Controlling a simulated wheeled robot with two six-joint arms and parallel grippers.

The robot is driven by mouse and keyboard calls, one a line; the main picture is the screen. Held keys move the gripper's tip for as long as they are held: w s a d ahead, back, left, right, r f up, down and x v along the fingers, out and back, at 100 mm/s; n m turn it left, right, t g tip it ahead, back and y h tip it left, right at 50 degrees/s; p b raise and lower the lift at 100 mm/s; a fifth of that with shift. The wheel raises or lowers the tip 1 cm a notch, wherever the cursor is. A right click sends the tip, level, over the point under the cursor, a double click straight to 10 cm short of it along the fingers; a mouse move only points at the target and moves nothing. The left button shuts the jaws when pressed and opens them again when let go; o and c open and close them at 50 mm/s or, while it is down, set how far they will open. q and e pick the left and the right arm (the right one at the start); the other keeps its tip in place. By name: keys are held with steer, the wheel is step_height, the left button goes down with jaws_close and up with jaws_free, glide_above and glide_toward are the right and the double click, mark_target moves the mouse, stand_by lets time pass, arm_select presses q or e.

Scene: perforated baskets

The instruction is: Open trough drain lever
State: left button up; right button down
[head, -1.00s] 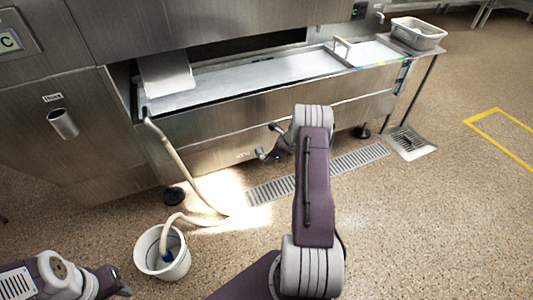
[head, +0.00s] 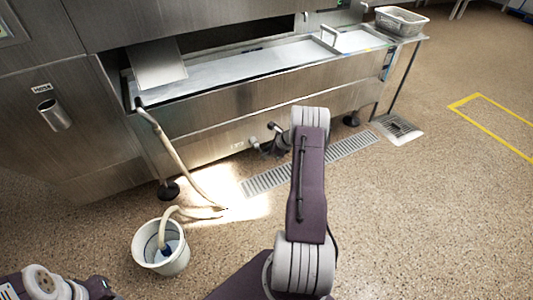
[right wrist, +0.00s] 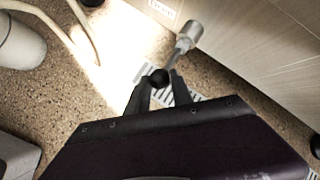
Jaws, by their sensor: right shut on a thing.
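The steel trough (head: 270,95) runs along the machine front. Its drain valve (head: 255,145) sticks out low on the front panel; the right wrist view shows its steel body (right wrist: 189,34) and a thin lever rod (right wrist: 178,57) ending in a black ball knob (right wrist: 159,77). My right gripper (right wrist: 161,84) is shut on the knob, with a finger on each side. In the head view my right gripper (head: 278,139) is small and partly hidden behind my forearm. My left gripper (head: 104,291) is at the bottom left, away from the trough; its jaw state is unclear.
A white bucket (head: 161,249) stands on the floor at left, with a beige hose (head: 180,160) running from the trough into it. A floor grate (head: 350,147) lies below the trough. A perforated basket (head: 401,21) sits at the trough's right end. Open floor lies to the right.

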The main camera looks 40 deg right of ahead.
steer(key=shift+s+a+f, duration=0.2)
steer(key=shift+a+f, duration=0.2)
steer(key=c, duration=1.2)
jaws_free()
steer(key=shift+o, duration=0.4)
steer(key=shift+d, duration=0.1)
steer(key=shift+r, duration=0.1)
steer(key=p+v, duration=0.5)
steer(key=v, duration=0.4)
